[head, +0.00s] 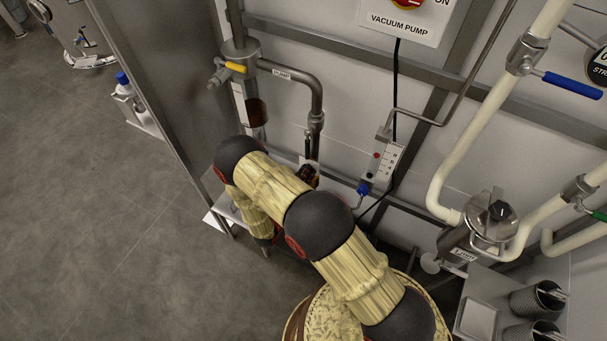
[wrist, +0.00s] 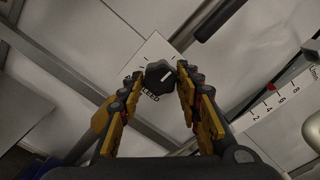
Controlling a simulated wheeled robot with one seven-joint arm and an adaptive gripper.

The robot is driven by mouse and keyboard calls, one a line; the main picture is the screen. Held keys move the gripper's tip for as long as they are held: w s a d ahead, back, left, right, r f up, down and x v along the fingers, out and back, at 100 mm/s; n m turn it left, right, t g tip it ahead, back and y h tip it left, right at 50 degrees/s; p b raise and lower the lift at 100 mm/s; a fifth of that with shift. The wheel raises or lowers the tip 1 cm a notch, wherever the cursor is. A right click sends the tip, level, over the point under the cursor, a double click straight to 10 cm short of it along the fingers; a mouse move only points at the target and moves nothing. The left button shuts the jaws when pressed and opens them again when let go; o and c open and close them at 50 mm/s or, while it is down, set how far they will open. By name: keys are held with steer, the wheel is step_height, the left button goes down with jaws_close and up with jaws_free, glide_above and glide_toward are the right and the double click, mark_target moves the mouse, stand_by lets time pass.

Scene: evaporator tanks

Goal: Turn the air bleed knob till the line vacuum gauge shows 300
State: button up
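The air bleed knob (wrist: 158,73) is black with a white pointer line. It sits on a white plate (wrist: 150,52) whose visible lettering reads "BLEED". My gripper (wrist: 160,76) is in front of it, one yellow-and-black finger on each side, with the knob between the fingertips. The fingers look spread, and I see no clear contact with the knob. In the head view my gripper (head: 309,176) is by the wall panel, partly behind my arm, and the knob is hidden there. I cannot make out the line vacuum gauge or its reading in either view.
A flowmeter (head: 383,162) with a red float and a blue knob (head: 363,188) is right of my gripper; its scale (wrist: 275,100) also shows in the wrist view. A bent steel pipe (head: 318,95) is above. A filter housing (head: 490,215) and wire cups (head: 535,300) are at right.

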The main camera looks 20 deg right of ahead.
steer(key=c, duration=0.6)
steer(key=shift+c, duration=0.4)
steer(key=shift+m, duration=0.4)
steer(key=shift+m+b, duration=1.35)
steer(key=shift+m, duration=5.05)
steer(key=o, duration=1.1)
